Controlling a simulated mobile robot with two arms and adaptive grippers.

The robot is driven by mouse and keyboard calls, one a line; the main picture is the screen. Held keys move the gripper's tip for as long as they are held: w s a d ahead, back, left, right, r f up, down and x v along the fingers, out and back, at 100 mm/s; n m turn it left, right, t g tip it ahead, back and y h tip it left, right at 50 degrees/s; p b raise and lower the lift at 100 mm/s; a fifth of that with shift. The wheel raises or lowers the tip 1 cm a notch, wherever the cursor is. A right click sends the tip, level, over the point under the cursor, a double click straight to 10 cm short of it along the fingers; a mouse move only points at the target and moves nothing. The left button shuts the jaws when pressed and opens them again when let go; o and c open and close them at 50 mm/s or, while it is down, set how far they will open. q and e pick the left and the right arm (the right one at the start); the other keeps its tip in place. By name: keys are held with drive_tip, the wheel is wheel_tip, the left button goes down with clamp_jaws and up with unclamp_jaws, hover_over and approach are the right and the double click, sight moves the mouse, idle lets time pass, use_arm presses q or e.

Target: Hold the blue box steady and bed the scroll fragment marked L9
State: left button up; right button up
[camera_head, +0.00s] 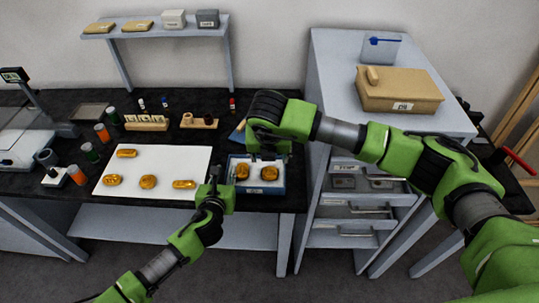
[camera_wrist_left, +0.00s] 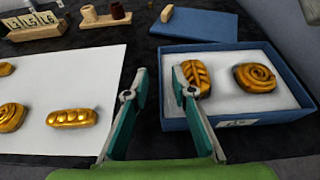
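The blue box (camera_head: 257,191) stands at the bench's right end; in the left wrist view its front wall (camera_wrist_left: 245,121) bears a small label. On its white lining lie a braided gold fragment (camera_wrist_left: 196,80) and a spiral gold fragment (camera_wrist_left: 256,77). My left gripper (camera_head: 215,183) is open; in the wrist view (camera_wrist_left: 156,82) one finger is left of the box's left wall and the other overlaps that wall. No piece is between them. My right gripper (camera_head: 268,150) is above the box's back part; its fingertips are unclear. I cannot read a mark L9.
A white sheet (camera_head: 165,163) holds several gold fragments, including a bar (camera_wrist_left: 72,118) and a spiral (camera_wrist_left: 12,116). A blue panel (camera_wrist_left: 200,24) lies behind the box. Bottles and wooden holders stand further back. A drawer cabinet (camera_head: 318,120) rises on the right.

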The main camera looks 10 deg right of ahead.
use_arm(q)
drive_tip(key=shift+s, duration=0.1)
drive_tip(key=v, duration=1.2)
drive_tip(key=shift+f, duration=0.15)
